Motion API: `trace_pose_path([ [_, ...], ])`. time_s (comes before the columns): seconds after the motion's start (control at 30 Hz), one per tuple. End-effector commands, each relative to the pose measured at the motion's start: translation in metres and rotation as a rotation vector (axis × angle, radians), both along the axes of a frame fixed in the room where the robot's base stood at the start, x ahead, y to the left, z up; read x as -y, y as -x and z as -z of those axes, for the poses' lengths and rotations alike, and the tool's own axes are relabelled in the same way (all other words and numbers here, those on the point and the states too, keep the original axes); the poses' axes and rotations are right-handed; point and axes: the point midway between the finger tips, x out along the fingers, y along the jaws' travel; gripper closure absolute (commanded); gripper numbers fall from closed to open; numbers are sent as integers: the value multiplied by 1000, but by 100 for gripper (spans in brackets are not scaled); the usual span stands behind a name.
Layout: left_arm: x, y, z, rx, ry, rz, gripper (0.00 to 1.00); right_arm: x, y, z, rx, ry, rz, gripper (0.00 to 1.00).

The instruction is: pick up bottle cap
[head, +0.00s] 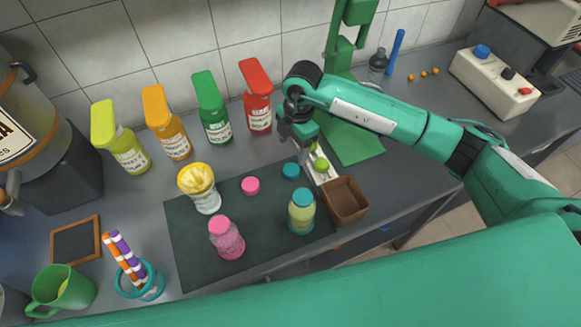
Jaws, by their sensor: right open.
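Two loose bottle caps lie on the dark mat (190,240): a pink cap (251,186) and a teal cap (291,171). A pink bottle with a pink top (227,240) and a yellow-green bottle with a teal top (302,213) stand upright on the mat. My right gripper (302,155) is open and points down, just above and to the right of the teal cap. It looks empty; its fingertips are small and I cannot tell how high they are above the counter. My left gripper is not in view.
Several colored syrup bottles (168,132) stand along the wall. A white tray with limes (319,163) and a brown box (344,201) stand right of the mat. A green press (355,140) stands behind my right arm.

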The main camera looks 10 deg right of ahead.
Motion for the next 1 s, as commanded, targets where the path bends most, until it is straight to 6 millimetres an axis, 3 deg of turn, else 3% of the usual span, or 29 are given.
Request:
trace_pose_path([
  [0.17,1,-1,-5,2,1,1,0,-3,1,24,-1,-2,-1,31],
  [0.47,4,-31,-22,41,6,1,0,-3,9,51,-3,-1,-1,31],
  [0.7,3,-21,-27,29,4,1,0,-4,11,80,-2,-2,-1,31],
  [0.93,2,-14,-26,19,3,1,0,-5,10,82,0,-3,-2,31],
  [1.0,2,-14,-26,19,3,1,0,-5,10,82,0,-3,-2,43],
])
